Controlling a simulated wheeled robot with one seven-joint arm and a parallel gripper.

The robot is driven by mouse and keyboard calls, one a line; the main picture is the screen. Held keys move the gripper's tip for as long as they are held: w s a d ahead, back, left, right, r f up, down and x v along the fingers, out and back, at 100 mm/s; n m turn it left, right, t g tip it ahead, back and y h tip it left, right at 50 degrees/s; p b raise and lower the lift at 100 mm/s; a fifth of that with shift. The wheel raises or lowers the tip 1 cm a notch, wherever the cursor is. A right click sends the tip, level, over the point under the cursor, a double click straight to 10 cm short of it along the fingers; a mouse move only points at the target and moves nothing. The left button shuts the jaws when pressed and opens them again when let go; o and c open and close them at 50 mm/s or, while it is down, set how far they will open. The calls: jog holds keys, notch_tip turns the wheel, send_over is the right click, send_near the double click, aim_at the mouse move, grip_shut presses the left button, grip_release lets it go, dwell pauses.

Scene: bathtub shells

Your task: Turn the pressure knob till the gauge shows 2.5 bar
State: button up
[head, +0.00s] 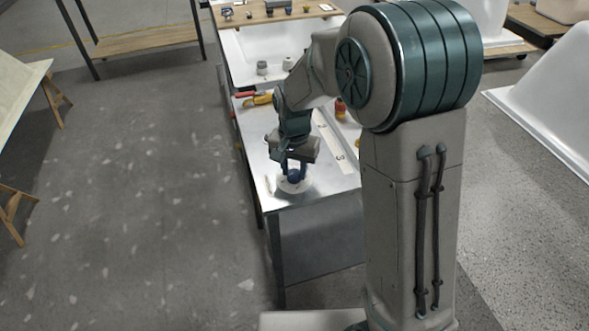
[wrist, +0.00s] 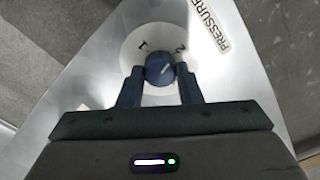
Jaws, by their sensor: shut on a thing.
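The pressure knob (wrist: 160,68) is a small round dark blue knob with a light pointer mark on it. It sits on a white round dial (wrist: 131,50) with the numerals 1 and 2 showing. The pointer mark is turned up and to the right, toward the 2. A label (wrist: 208,22) beside the dial reads PRESSURE. My gripper (wrist: 160,75) is shut on the knob, one finger on each side. In the head view my gripper (head: 292,173) is over the white dial (head: 294,184) near the bench's front end. I cannot make out a gauge needle or reading.
The metal bench top (head: 320,192) carries a yellow and red tool (head: 258,99) and a pale ruler-like strip (head: 326,137) behind my gripper. A white tub (head: 243,62) stands beyond. The floor (head: 140,210) at left is open.

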aim_at(295, 173)
jog(key=shift+m, duration=1.5)
jog(key=o, duration=1)
notch_tip(295, 173, up, 14)
jog(key=shift+f, duration=0.1)
jog(key=shift+s, duration=0.1)
